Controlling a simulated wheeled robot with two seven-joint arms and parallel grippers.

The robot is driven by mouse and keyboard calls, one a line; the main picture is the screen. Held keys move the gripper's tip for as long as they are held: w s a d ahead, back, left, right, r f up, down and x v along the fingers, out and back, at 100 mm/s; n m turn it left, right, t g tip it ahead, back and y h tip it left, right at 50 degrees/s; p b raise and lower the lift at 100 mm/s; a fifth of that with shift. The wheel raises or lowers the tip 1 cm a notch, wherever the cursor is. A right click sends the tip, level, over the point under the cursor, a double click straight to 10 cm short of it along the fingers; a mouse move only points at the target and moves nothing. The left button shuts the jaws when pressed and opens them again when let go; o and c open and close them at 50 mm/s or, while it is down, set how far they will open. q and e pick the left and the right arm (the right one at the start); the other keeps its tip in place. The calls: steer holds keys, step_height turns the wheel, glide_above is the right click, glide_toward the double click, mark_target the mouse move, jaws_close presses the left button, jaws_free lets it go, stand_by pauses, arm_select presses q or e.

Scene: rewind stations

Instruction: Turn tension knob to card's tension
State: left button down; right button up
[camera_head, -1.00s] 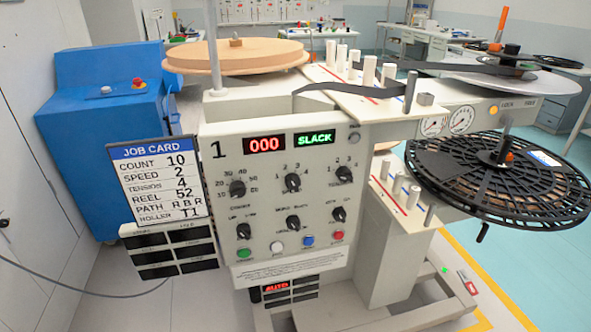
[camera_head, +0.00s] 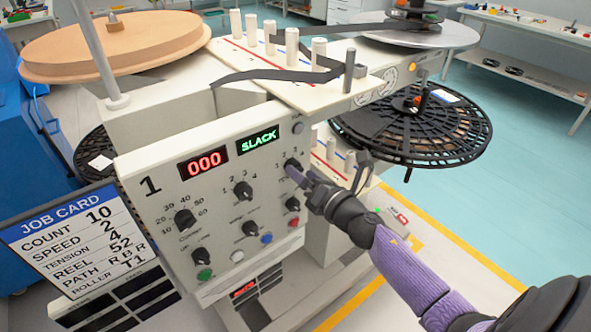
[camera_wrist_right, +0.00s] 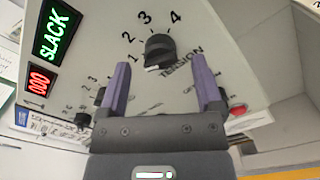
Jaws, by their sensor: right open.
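The black tension knob (camera_head: 291,164) is at the upper right of the white station 1 panel. In the right wrist view the knob (camera_wrist_right: 158,48) sits above the word TENSION, with 2, 3 and 4 printed around it. I cannot tell its setting for sure. My right gripper (camera_head: 302,175) is close in front of it. Its purple fingers (camera_wrist_right: 160,64) are open, with the knob appearing between and just beyond their tips; I see no grip on it. The job card (camera_head: 72,240) at the left reads tension 4. My left gripper is not in view.
The displays show red 000 (camera_head: 204,163) and green SLACK (camera_head: 258,142). Other knobs, such as the middle one (camera_head: 243,191), and coloured buttons, such as the red one (camera_head: 293,222), lie nearby. A black reel (camera_head: 420,125) juts out at the right.

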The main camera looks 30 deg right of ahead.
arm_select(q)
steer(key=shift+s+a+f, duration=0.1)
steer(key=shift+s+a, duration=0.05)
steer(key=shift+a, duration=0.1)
arm_select(e)
steer(key=shift+w, duration=0.95)
jaws_close()
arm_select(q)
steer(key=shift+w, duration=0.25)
